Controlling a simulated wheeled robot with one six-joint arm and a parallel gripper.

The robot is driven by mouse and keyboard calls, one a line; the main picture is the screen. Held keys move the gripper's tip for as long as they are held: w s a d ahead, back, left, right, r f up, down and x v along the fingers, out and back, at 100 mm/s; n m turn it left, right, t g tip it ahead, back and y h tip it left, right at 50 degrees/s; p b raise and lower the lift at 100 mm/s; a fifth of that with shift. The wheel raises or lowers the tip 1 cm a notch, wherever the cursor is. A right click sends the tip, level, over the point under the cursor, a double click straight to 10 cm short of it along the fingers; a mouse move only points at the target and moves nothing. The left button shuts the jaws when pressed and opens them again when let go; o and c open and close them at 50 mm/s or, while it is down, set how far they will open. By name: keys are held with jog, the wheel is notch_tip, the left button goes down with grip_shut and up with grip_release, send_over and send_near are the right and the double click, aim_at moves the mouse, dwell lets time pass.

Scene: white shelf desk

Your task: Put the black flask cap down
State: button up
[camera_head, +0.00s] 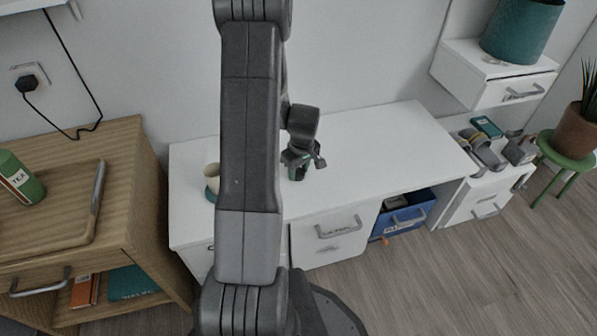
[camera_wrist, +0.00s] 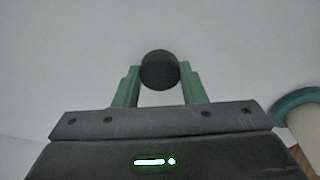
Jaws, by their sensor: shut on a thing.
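The black flask cap (camera_wrist: 159,71) is a small dark round piece held between the green fingertips of my gripper (camera_wrist: 160,78) in the wrist view. The fingers touch it from both sides. In the head view my gripper (camera_head: 297,166) is over the white desk top (camera_head: 380,150), pointing down, right of my arm's big grey link. The cap is too small and dark to make out clearly there. I cannot tell whether it touches the desk top.
A cream mug (camera_head: 212,173) on a teal coaster (camera_head: 211,194) stands left of my gripper, partly hidden by my arm; the coaster also shows in the wrist view (camera_wrist: 289,102). The desk top to the right is clear. A wooden cabinet (camera_head: 130,150) stands at the left.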

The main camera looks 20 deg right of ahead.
aim_at(302, 175)
jog(key=shift+r, duration=0.1)
jog(key=o, duration=0.5)
jog(key=shift+f, duration=0.25)
jog(key=o, duration=0.4)
jog(key=shift+r, duration=0.1)
jog(key=shift+o, duration=0.2)
notch_tip(302, 175, up, 12)
jog(key=s+p, duration=0.1)
jog(key=p, duration=0.3)
jog(key=shift+s+d, duration=0.15)
jog(key=shift+d, duration=0.1)
